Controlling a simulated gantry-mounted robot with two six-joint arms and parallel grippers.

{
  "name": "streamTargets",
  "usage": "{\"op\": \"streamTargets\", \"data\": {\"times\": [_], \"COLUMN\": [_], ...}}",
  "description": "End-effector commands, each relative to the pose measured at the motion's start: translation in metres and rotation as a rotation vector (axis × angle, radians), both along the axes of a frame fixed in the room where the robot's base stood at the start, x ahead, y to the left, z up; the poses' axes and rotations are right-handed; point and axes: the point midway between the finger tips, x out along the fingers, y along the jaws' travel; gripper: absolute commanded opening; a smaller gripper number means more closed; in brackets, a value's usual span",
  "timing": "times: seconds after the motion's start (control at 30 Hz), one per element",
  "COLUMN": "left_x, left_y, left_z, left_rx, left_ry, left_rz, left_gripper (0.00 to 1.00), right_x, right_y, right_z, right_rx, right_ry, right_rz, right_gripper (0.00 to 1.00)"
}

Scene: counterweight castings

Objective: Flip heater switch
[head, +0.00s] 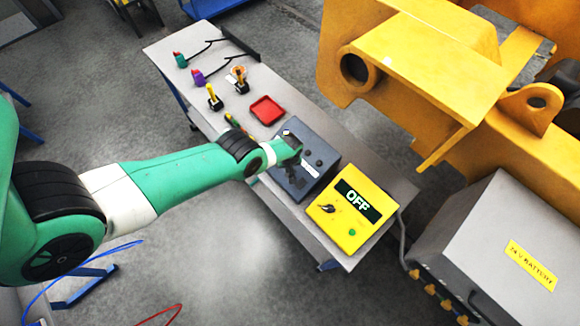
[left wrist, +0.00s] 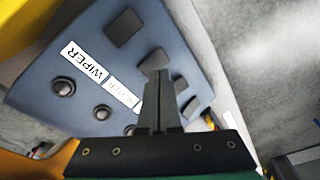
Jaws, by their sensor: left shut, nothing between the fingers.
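The blue-grey switch panel (head: 316,142) stands on the bench, partly covered by my left arm. In the left wrist view the panel (left wrist: 60,55) has dark square rockers and round knobs. One label reads WIPER (left wrist: 82,63); the label beside it (left wrist: 124,92) is too faint to read surely. My left gripper (left wrist: 155,76) is shut and empty, its tips at the lower edge of a rocker (left wrist: 155,60) near that faint label. I cannot tell whether they touch. The left gripper (head: 291,170) is over the panel in the head view. My right gripper is not in view.
A yellow box (head: 351,224) showing OFF stands beside the panel. A red tray (head: 266,110) and several small hand tools lie farther up the bench (head: 225,57). A large yellow machine frame (head: 400,60) and a grey battery box (head: 500,235) stand to the right.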

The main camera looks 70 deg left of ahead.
Motion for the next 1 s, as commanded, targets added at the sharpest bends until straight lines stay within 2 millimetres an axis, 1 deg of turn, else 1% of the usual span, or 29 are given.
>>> {"op": "streamTargets", "data": {"times": [1.0], "left_x": [0.000], "left_y": [0.000], "left_z": [-0.016], "left_rx": [0.000], "left_ry": [0.000], "left_rz": [0.000], "left_gripper": [0.00], "right_x": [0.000], "right_y": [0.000], "right_z": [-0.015], "right_rx": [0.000], "right_ry": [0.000], "right_rz": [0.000], "right_gripper": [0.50]}}
